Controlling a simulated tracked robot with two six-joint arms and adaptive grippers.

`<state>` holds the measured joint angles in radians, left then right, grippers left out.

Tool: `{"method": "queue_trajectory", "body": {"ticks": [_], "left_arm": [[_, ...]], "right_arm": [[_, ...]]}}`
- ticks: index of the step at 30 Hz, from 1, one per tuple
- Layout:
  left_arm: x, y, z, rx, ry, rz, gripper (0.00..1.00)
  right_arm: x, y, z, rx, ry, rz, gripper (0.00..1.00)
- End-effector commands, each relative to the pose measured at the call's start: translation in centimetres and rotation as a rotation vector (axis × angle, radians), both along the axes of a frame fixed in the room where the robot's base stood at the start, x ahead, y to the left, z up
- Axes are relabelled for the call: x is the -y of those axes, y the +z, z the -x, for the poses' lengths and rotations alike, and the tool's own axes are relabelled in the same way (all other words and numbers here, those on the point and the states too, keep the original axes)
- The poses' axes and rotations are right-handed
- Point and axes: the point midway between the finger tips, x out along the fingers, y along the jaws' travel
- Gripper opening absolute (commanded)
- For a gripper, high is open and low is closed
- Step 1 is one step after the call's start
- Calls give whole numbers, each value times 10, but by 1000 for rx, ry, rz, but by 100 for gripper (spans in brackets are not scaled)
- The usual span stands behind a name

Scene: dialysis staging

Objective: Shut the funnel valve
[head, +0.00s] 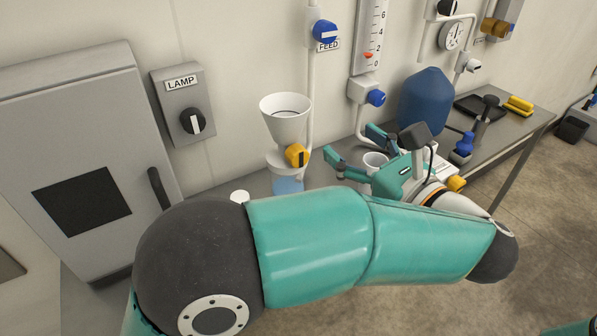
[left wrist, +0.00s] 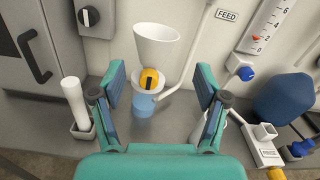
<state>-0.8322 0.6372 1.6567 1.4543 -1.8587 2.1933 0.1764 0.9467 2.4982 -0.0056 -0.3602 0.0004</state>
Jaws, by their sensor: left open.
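The white funnel (head: 286,118) is fixed to the wall, wide end up. Its valve is a yellow knob (head: 297,155) with a dark stripe, just below the cone. The knob also shows in the left wrist view (left wrist: 150,79), where its stripe looks close to upright. A container with blue liquid (head: 288,186) stands under it. My left gripper (head: 352,145) is open and empty, right of the knob in the head view. In the left wrist view the knob lies beyond and between the spread fingers (left wrist: 161,82), apart from both. My right gripper is not in view.
A grey cabinet (head: 80,200) and LAMP switch (head: 193,121) are to the left. The FEED knob (head: 326,31) and a blue gauge knob (head: 376,97) are above and right. A white cup (head: 375,160) is near my left gripper. A blue jug (head: 426,100) stands farther right.

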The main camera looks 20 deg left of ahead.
Motion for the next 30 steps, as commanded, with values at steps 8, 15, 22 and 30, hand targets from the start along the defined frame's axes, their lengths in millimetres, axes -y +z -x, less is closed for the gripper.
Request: {"method": "queue_trajectory", "body": {"ticks": [8,15,22,30], "left_arm": [[1,-103,0,1,-1,0,74],[1,-134,0,2,-4,1,74],[-10,-131,-9,0,-2,1,74],[-49,-127,-39,-4,0,-2,74]], "right_arm": [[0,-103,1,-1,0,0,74],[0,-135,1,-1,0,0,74],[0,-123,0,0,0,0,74],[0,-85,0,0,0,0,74]]}}
